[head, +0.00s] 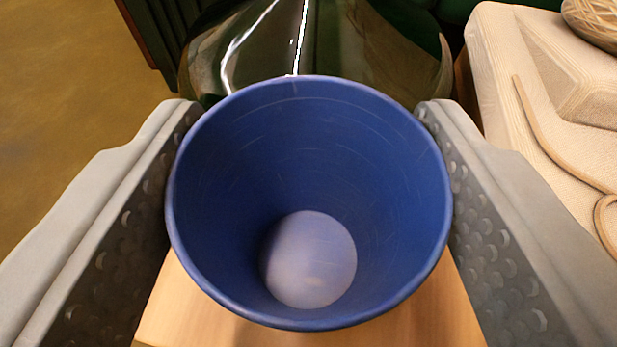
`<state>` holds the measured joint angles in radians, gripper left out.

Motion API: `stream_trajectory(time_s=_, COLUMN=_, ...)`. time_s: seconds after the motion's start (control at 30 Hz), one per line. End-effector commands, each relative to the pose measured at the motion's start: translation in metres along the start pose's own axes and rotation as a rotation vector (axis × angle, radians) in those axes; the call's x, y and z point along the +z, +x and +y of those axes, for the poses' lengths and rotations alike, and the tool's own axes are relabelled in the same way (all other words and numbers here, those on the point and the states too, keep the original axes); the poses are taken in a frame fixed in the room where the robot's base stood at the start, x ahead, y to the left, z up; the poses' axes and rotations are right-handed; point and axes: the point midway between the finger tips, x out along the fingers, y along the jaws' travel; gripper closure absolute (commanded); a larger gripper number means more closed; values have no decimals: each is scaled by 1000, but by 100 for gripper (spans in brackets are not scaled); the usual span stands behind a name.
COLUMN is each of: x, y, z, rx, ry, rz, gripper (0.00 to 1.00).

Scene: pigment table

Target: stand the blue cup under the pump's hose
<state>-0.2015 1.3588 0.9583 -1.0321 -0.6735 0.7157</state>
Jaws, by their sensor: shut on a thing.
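The blue cup (210,205) fills the middle of the head view, seen from above into its mouth. It looks empty, with a paler round floor inside. My gripper (309,195) is shut on the cup, with one grey finger against its left side and the other against its right side. A light wooden surface shows below the cup; I cannot tell whether the cup touches it. I cannot make out the pump or its hose for certain.
A dark green, glossy glass-like vessel (340,45) stands just beyond the cup. At the right is a cream ribbed block (550,75) with a thin tan cord-like strip and a patterned round thing (597,22). Brown floor (60,100) is open at the left.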

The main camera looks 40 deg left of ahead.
Motion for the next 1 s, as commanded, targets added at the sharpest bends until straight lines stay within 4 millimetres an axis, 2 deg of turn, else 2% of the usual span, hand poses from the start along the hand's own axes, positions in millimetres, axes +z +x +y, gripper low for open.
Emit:
stream_trajectory(time_s=0.23, x=2, y=0, z=0, rx=0, ry=0, rz=0, gripper=68)
stream_trajectory(time_s=0.27, x=2, y=1, z=0, rx=0, ry=0, rz=0, gripper=40)
stream_trajectory(time_s=0.37, x=2, y=0, z=0, rx=0, ry=0, rz=0, gripper=21)
stream_trajectory(time_s=0.87, x=1, y=0, z=0, rx=0, ry=0, rz=0, gripper=20)
stream_trajectory(time_s=1.0, x=0, y=-5, z=1, rx=0, ry=1, rz=-1, gripper=20)
